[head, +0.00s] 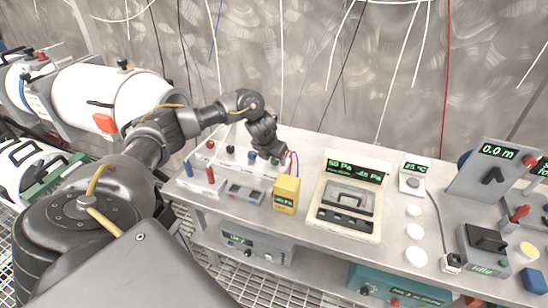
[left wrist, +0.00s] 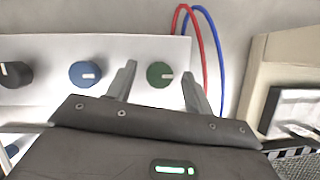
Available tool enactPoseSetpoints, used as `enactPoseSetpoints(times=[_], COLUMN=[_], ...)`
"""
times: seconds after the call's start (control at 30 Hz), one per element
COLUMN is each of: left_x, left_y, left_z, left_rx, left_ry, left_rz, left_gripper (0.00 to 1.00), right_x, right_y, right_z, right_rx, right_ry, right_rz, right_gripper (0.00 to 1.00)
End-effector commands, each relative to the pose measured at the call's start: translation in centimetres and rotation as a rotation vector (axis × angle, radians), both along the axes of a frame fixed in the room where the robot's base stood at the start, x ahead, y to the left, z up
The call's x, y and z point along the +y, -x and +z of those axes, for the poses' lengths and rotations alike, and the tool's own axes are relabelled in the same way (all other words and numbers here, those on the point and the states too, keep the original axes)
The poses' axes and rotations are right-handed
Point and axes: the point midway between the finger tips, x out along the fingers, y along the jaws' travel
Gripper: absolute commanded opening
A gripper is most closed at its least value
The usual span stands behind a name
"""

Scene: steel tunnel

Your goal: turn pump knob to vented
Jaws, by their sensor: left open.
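A white panel with a row of round knobs stands at the back left of the bench; I cannot read which one is the pump knob. In the left wrist view a green knob (left wrist: 158,77) with a pale pointer mark, a blue knob (left wrist: 84,74) and a black knob (left wrist: 14,74) show on its white face (left wrist: 120,48). My left gripper (left wrist: 160,70) is open, its fingers on either side of the green knob in the picture; I cannot tell whether they touch it. In the head view my left gripper (head: 274,158) hides that end of the panel. My right gripper is out of view.
A yellow meter (head: 287,194) stands close in front of my left gripper. A beige gauge unit (head: 345,222) with a green display is right of it. Red and blue wires (left wrist: 205,45) loop right of the green knob. White discs (head: 416,257) lie further right.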

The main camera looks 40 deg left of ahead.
Motion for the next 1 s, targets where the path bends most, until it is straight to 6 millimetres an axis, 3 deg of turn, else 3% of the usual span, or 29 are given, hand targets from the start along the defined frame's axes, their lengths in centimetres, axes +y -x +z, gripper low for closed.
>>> enactPoseSetpoints(times=[0.03,0.37,0.67,1.0], left_x=[0.0,0.0,-0.1,-0.3], left_y=[0.0,0.0,0.0,0.0], left_z=[0.0,0.0,0.2,0.6], left_rx=[0.0,0.0,0.001,0.003], left_ry=[0.0,0.0,0.001,-0.001], left_rz=[0.0,0.0,0.045,0.282], left_gripper=[0.48,0.07,0.07,0.07], right_x=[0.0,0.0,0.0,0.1], right_y=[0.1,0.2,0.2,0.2], right_z=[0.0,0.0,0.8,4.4], right_rx=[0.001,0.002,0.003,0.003], right_ry=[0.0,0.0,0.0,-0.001], right_rz=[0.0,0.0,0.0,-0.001], right_gripper=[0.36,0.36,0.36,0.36])
